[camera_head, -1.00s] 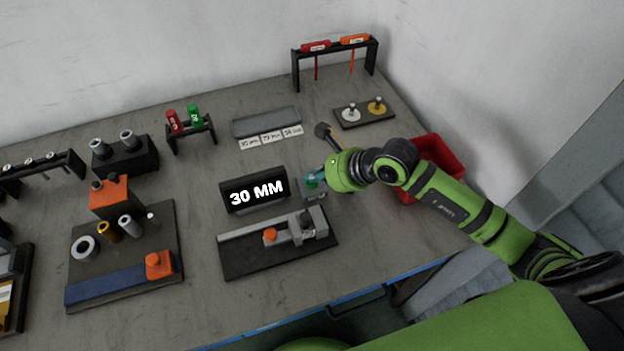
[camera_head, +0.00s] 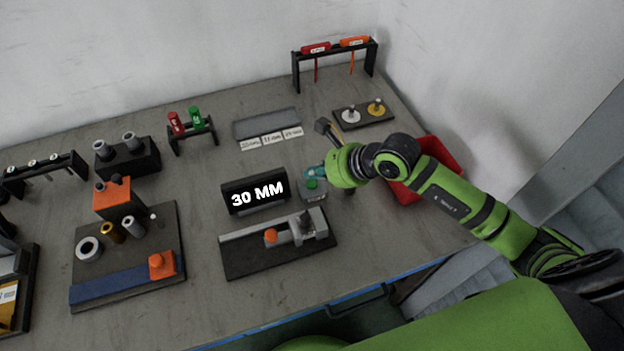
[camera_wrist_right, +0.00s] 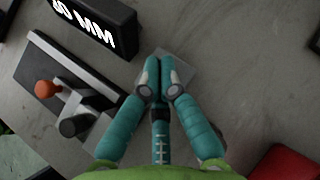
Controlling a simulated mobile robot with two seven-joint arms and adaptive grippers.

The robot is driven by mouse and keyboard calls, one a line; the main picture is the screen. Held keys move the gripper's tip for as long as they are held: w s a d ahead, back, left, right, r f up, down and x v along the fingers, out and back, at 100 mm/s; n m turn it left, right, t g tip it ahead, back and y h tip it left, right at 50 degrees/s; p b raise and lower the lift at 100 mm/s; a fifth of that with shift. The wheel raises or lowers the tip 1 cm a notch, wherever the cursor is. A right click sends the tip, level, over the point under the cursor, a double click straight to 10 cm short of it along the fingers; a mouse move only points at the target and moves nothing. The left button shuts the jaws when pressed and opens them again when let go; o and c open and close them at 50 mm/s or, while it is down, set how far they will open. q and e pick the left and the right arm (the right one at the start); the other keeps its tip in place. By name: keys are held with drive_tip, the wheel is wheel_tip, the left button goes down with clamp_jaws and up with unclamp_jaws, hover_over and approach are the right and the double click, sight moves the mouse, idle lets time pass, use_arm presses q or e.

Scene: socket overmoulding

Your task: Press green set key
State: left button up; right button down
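The green set key (camera_head: 312,184) is a small round button on a grey box (camera_head: 314,195), right of the black display (camera_head: 255,194) reading 30 MM. My right gripper (camera_head: 314,171) has teal fingers and is just above and behind the key in the head view; a small gap seems to show between them. In the right wrist view the fingertips (camera_wrist_right: 159,72) are together, with nothing seen between them. They hide the key there; only part of the grey box (camera_wrist_right: 180,68) shows. My left gripper is in neither view.
A measuring fixture with an orange knob (camera_head: 271,236) lies in front of the display. A hammer (camera_head: 327,131) lies behind my right gripper. A red bin (camera_head: 449,160) is to its right, under my forearm. Bare table lies right of the fixture.

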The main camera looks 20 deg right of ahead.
sight(315, 184)
drive_tip(key=shift+r+p, duration=1.4)
drive_tip(key=shift+r, duration=0.95)
drive_tip(key=shift+f, duration=0.1)
